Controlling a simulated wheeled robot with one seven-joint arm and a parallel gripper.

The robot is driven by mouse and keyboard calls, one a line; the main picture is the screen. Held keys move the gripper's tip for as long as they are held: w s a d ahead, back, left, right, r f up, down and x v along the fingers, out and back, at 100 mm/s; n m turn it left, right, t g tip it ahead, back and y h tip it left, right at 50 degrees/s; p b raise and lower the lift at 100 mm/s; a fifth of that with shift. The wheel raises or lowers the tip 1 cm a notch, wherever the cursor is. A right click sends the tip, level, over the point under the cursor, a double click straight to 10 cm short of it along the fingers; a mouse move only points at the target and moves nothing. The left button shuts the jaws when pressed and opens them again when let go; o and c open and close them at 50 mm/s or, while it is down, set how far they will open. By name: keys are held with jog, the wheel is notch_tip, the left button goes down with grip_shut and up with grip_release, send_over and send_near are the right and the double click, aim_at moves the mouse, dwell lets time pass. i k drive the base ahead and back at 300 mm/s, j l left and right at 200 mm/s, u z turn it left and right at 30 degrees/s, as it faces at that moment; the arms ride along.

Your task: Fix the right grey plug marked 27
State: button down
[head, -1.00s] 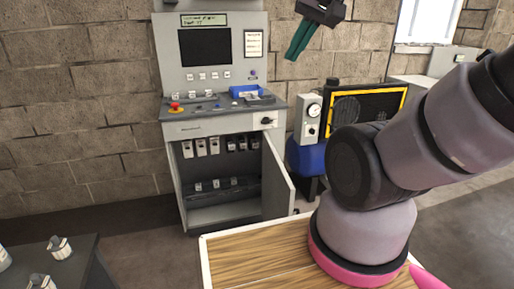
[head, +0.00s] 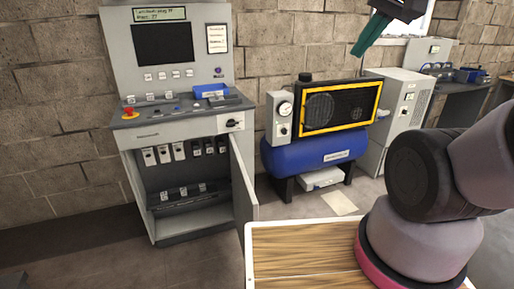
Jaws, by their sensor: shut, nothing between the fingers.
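The open control cabinet (head: 181,235) stands at the left with its door (head: 243,182) swung out to the right. Inside, an upper row holds several light units (head: 164,154) at the left and several darker units (head: 209,147) at the right. Below, small light plug-like pieces (head: 184,191) sit along a dark strip (head: 172,203). I cannot read any number on them, so I cannot tell which is the grey plug marked 27. My gripper (head: 361,51), with green fingers, is shut and empty, high at the top right, well apart from the cabinet.
A blue compressor (head: 305,158) with a gauge box (head: 282,117) and a yellow-framed grille (head: 340,105) stands right of the cabinet. A grey cabinet (head: 400,105) is beyond it. A wooden-topped surface (head: 300,255) lies in front. Floor is clear before the cabinet.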

aim_at(223, 148)
jog(key=i+l+z, duration=0.2)
jog(key=l+z, duration=0.15)
jog(key=i+l+z, duration=0.25)
jog(key=z, duration=0.15)
jog(key=i+l+z, duration=0.35)
jog(key=i+l+u, duration=0.15)
jog(key=i+u, duration=0.15)
jog(key=i, duration=0.35)
jog(key=i+u, duration=0.2)
jog(key=u, duration=0.25)
jog(key=i+u, duration=0.15)
jog(key=u, duration=0.3)
jog(key=i+l+u, duration=0.2)
jog(key=u, duration=0.25)
jog(key=i+u, duration=0.15)
jog(key=u, duration=0.3)
jog(key=i+l+u, duration=0.1)
jog(key=u, duration=0.4)
jog(key=i+l+u, duration=0.15)
jog(key=u, duration=0.3)
jog(key=i+l+u, duration=0.15)
jog(key=u, duration=0.3)
jog(key=l+u, duration=0.25)
jog(key=u, duration=0.2)
jog(key=i+l+u, duration=0.15)
jog(key=l+u, duration=0.15)
jog(key=i+l+u, duration=0.1)
jog(key=l+u, duration=0.2)
